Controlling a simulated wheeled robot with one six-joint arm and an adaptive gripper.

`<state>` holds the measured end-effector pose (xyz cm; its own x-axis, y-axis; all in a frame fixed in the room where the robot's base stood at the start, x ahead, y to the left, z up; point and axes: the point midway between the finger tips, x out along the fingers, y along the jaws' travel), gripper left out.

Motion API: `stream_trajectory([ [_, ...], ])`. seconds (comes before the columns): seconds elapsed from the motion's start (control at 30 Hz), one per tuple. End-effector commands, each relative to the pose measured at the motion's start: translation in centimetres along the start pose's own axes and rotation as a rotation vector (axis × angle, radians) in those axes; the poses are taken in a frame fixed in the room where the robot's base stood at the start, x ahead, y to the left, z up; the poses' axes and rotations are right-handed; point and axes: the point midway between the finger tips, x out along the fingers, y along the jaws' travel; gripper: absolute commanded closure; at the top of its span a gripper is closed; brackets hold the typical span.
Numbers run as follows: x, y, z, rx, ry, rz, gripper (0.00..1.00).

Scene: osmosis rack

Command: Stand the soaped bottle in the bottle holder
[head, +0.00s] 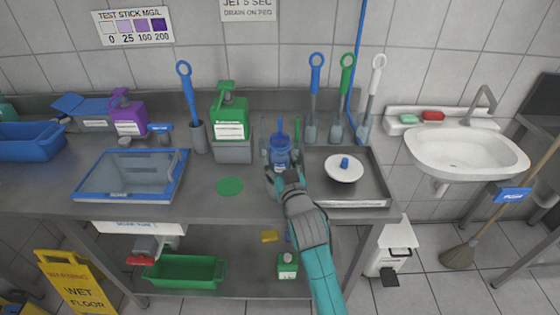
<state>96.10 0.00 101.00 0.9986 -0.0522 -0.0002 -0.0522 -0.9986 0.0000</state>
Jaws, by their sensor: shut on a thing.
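My gripper (282,170) reaches over the counter from the front and is shut on a blue bottle (281,152). The bottle looks roughly upright, with its lower part hidden by my gripper. A small grey holder (265,156) with thin uprights shows around and behind the bottle, between the green soap dispenser and the steel tray. My gripper and the bottle hide much of it. I cannot tell whether the bottle is inside the holder or in front of it, nor whether its base touches anything. Soap on the bottle is too small to make out.
Long-handled brushes (312,125) stand behind. A green round mark (230,186) lies on clear counter at the front left.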

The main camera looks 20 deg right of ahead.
Motion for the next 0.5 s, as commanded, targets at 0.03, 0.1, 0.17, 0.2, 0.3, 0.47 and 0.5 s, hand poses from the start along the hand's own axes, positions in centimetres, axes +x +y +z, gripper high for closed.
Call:
stream_trajectory([
  [0.03,0.00,0.00,-0.01,0.000,0.000,0.000,0.73],
  [0.1,0.00,0.00,0.03,0.000,0.000,0.000,0.73],
  [0.17,0.00,0.00,0.08,0.000,0.000,0.000,0.73],
  [0.2,0.00,0.00,0.12,0.000,0.000,0.000,0.73],
  [0.3,0.01,0.00,0.20,0.000,0.000,0.000,0.73],
  [0.47,0.01,0.00,0.34,0.000,0.000,0.000,0.73],
  [0.5,0.01,0.00,0.37,0.000,0.000,0.000,0.73],
])
